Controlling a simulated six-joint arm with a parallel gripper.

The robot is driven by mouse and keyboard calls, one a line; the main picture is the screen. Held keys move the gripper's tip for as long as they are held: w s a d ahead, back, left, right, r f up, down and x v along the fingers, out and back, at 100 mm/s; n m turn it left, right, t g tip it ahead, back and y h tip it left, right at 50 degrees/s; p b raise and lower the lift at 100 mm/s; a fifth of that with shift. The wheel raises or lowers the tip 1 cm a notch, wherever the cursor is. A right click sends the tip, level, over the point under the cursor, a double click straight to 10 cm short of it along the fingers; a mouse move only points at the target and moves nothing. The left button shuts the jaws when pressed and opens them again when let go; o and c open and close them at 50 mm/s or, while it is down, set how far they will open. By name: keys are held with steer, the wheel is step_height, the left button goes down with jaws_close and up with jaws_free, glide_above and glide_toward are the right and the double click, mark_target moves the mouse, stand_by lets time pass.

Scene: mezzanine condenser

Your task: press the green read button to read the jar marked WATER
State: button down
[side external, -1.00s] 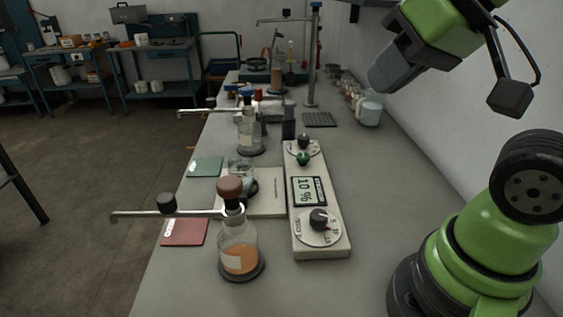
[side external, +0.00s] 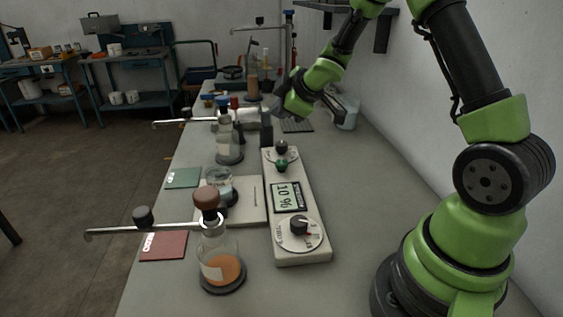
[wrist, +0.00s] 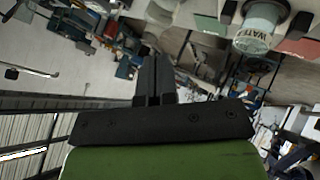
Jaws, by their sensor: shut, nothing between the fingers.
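The reading panel (side external: 313,255) is a long pale box on the bench with a display (side external: 289,196) showing "10 %". A small green button (side external: 281,166) stands near its far end, with a black knob (side external: 282,148) beyond. A jar marked WATER (wrist: 255,38) shows upside down at the top right of the wrist view; I cannot tell which side-view vessel it is. My gripper (side external: 279,108) is beyond the panel's far end, apart from the button. Its shut, empty fingers (wrist: 154,78) show in the wrist view, where I cannot make out the button.
A flask of orange liquid (side external: 225,269) and a blue-stoppered flask (side external: 229,147) stand left of the panel, with metal rods reaching over the bench. Bench right of the panel is clear.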

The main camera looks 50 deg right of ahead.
mark_target(281, 163)
steer(key=shift+w+d+f+n+y, duration=0.1)
steer(key=shift+w+f+n+y, duration=0.15)
steer(key=shift+f, duration=0.5)
steer(key=shift+s, duration=0.1)
steer(key=shift+f, duration=4.4)
steer(key=shift+f, duration=0.1)
steer(key=shift+f, duration=0.3)
steer(key=shift+f, duration=0.65)
steer(key=shift+r, duration=1.1)
